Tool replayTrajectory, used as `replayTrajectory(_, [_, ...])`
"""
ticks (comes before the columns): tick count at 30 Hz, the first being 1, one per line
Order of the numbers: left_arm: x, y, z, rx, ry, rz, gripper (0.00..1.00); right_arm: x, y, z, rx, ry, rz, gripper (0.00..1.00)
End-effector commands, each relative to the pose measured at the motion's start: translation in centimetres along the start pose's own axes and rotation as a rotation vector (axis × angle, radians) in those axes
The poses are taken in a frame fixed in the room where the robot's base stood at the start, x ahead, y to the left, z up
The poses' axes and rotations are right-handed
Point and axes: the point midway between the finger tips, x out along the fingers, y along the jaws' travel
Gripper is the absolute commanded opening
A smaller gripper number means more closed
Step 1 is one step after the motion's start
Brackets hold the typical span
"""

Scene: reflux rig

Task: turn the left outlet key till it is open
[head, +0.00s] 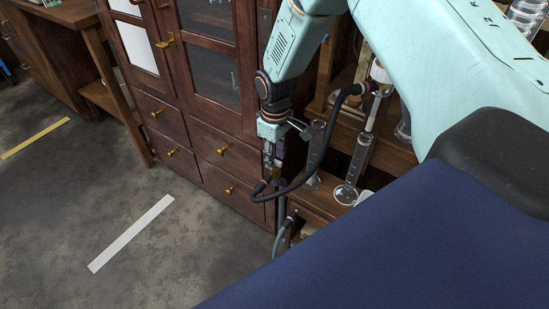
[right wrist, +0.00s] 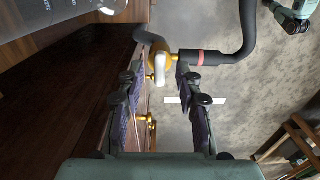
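My right gripper (head: 270,172) reaches down in front of the wooden cabinet and the glassware shelf. In the right wrist view its two dark fingers (right wrist: 163,88) stand apart. A brass outlet with a white key (right wrist: 160,68) lies just ahead, in line with the gap between the fingertips. I cannot tell whether the fingers touch the key. A black hose (right wrist: 232,55) with a red band runs from the outlet to the right. In the head view the gripper largely hides the outlet, and the hose (head: 320,140) curves beside it. My left gripper cannot be made out.
A glass cylinder (head: 354,170) stands on the wooden shelf, close right of the gripper. Cabinet drawers with brass knobs (head: 222,151) lie to the left. The floor (head: 110,200) at the left is clear, with a white strip (head: 131,233) and a yellow strip (head: 35,138).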

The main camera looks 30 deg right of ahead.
Motion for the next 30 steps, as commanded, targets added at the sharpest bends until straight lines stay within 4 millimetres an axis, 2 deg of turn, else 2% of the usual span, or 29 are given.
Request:
replayTrajectory(10, [0.1, 0.0, 0.01, 0.0, 0.0, 0.0, 0.4, 0.38, -0.13, -0.18, -0.003, 0.001, 0.0, 0.34])
replayTrajectory(22, [0.1, 0.0, 0.01, 0.0, 0.0, 0.0, 0.4, 0.38, -0.13, -0.15, -0.003, 0.001, 0.0, 0.0])
replayTrajectory(30, [0.09, 0.0, 0.0, 0.0, 0.0, 0.0, 0.4, 0.37, -0.12, -0.14, -0.003, 0.0, 0.0, 0.0])
